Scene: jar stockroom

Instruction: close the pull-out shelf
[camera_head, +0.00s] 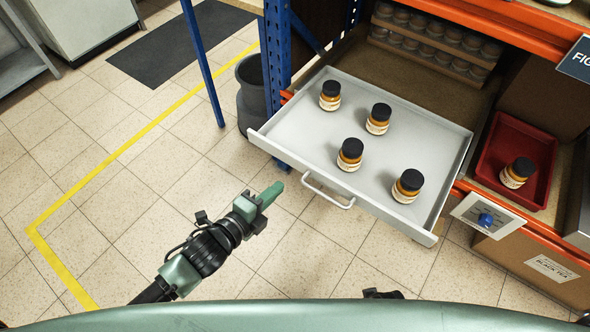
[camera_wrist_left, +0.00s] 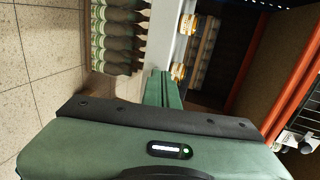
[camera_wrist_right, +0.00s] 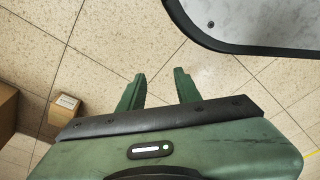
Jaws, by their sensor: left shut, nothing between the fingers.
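The pull-out shelf (camera_head: 290,150) is a pale grey tray standing out from the rack, with several dark-lidded amber jars on it. Its bar handle (camera_head: 328,191) is on the front edge. My left gripper (camera_head: 272,193) is shut and empty, in front of the shelf's front edge and left of the handle, apart from the handle in the picture. Its closed fingers show in the left wrist view (camera_wrist_left: 163,86). My right gripper (camera_wrist_right: 158,88) is open and empty above the floor in the right wrist view; in the head view only a dark bit of that arm shows at the bottom.
A red tray (camera_head: 490,172) with one jar (camera_head: 517,172) stands right of the shelf. A blue rack post (camera_head: 276,45) and a grey bin (camera_head: 252,95) stand to the left. The floor in front is clear.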

